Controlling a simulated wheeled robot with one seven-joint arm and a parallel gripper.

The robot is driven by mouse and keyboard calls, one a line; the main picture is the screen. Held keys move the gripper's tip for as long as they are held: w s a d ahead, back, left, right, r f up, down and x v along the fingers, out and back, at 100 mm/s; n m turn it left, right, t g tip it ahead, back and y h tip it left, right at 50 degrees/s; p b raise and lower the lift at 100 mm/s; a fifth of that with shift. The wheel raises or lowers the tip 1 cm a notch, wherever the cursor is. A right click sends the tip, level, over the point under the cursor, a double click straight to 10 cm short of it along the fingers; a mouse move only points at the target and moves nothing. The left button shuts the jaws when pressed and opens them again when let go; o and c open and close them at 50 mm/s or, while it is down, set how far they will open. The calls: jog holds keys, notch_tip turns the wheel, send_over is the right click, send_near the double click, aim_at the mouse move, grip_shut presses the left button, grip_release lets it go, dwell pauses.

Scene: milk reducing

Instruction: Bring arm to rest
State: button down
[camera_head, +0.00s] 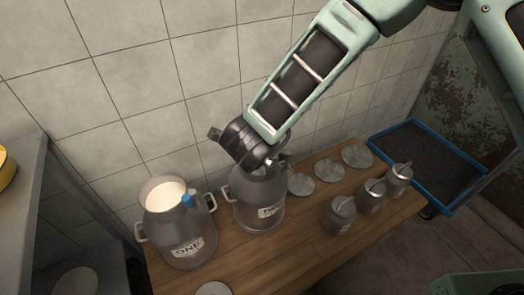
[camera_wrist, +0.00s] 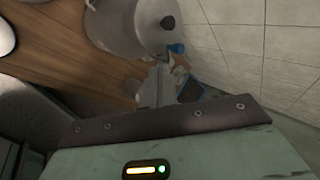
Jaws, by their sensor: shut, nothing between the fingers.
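My gripper (camera_head: 246,146) is at the end of my arm, which reaches in from the upper right of the head view. It is shut and empty, just above the milk can labelled TWO (camera_head: 259,208) in that view, and covers part of its top. I cannot tell whether it touches the can. The can labelled ONE (camera_head: 176,232) stands to the left, open at the top, with white milk (camera_head: 165,194) in it and a blue part (camera_head: 187,201) at its rim. The wrist view shows a blue part (camera_wrist: 177,48) beside a large grey can (camera_wrist: 130,28).
Both cans stand on a wooden table (camera_head: 300,243) against a tiled wall (camera_head: 150,65). Three small metal cans (camera_head: 371,196) and several round lids (camera_head: 329,170) are to the right. A blue-rimmed tray (camera_head: 414,124) lies beyond. A grey counter (camera_head: 24,190) is at the left.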

dwell(0.4)
jog(key=s+a+r+n+g+y+p, duration=0.1)
jog(key=s+r+n+g+y+p, duration=0.15)
jog(key=s+r+n, duration=0.4)
jog(key=s+a+r+n+g+y+p, duration=0.1)
jog(key=s+a+r+n+y, duration=0.2)
jog(key=r+n, duration=0.55)
jog(key=s+d+r+n+g+h+p, duration=0.1)
jog(key=s+d+r+n+g+h, duration=0.1)
jog(key=s+d+n, duration=0.3)
jog(key=s+d+r+n+g+h+p, duration=0.1)
jog(key=s+d+n, duration=0.5)
jog(key=d, duration=0.8)
notch_tip(320, 180, up, 2)
jog(key=s+g+h, duration=0.1)
jog(key=s, duration=0.1)
jog(key=shift+s+d+n, duration=0.3)
jog(key=shift+s, duration=0.05)
jog(key=shift+r+g, duration=0.1)
jog(key=shift+g, duration=0.15)
